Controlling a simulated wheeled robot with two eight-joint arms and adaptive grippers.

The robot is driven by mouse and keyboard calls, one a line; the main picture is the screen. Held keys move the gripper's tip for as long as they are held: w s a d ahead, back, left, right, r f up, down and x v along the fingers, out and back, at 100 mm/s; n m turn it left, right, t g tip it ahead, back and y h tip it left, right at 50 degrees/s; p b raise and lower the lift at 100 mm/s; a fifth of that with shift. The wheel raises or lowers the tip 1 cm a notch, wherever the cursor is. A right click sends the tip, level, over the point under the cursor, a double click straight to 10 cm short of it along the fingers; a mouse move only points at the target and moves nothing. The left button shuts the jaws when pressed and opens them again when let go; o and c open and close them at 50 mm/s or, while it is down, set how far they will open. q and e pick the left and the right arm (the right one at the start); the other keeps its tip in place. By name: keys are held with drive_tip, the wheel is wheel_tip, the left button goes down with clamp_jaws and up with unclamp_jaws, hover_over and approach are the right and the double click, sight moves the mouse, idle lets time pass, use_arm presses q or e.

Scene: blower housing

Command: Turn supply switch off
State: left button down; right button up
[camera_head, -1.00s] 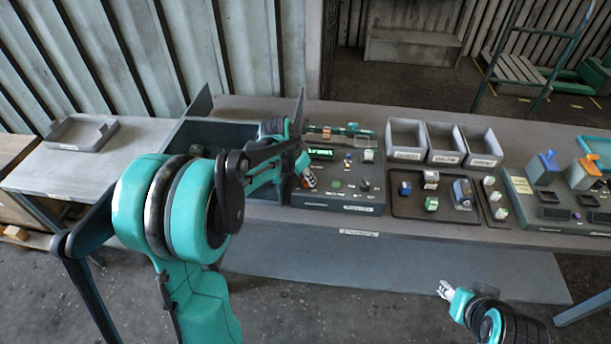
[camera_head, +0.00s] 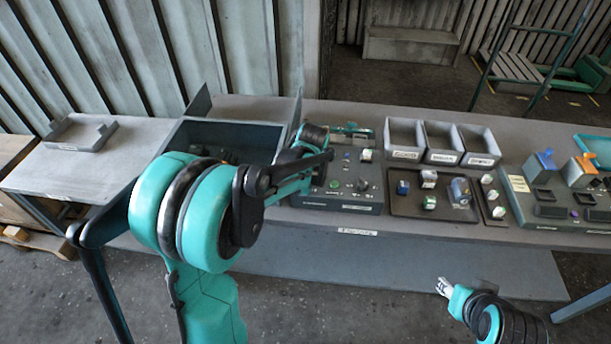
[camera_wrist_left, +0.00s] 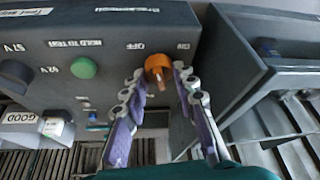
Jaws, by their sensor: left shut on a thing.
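The supply switch (camera_wrist_left: 158,68) is an orange knob on a dark grey control panel (camera_head: 340,207), with ON and OFF labels beside it that appear upside down in the left wrist view. My left gripper (camera_wrist_left: 160,88) is shut on the knob, one finger on each side. In the head view my left arm and wrist cover the knob and the left part of the panel. I cannot tell exactly which label the knob points at. My right gripper (camera_head: 444,287) hangs in front of the table, away from the panel; its fingers are too small to read.
A green hold-to-test button (camera_wrist_left: 84,67) sits beside the switch on the panel. A dark open bin (camera_head: 228,138) stands left of the panel. A dark tray (camera_head: 408,207) with several small parts lies right of it. Grey bins (camera_head: 441,144) stand behind.

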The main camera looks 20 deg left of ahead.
use_arm(q)
drive_tip(key=n+g, duration=0.1)
drive_tip(key=n, duration=0.2)
drive_tip(key=n+y, duration=0.1)
drive_tip(key=n, duration=0.1)
drive_tip(key=shift+w+d+n+g, duration=0.1)
drive_tip(key=shift+d+n+g, duration=0.05)
drive_tip(key=shift+n+g, duration=0.25)
idle(0.4)
drive_tip(key=c, duration=1.2)
unclamp_jaws()
drive_tip(key=shift+r, duration=0.1)
drive_tip(key=v, duration=1.1)
drive_tip(key=shift+d+r, duration=0.3)
drive_tip(key=shift+d, duration=0.1)
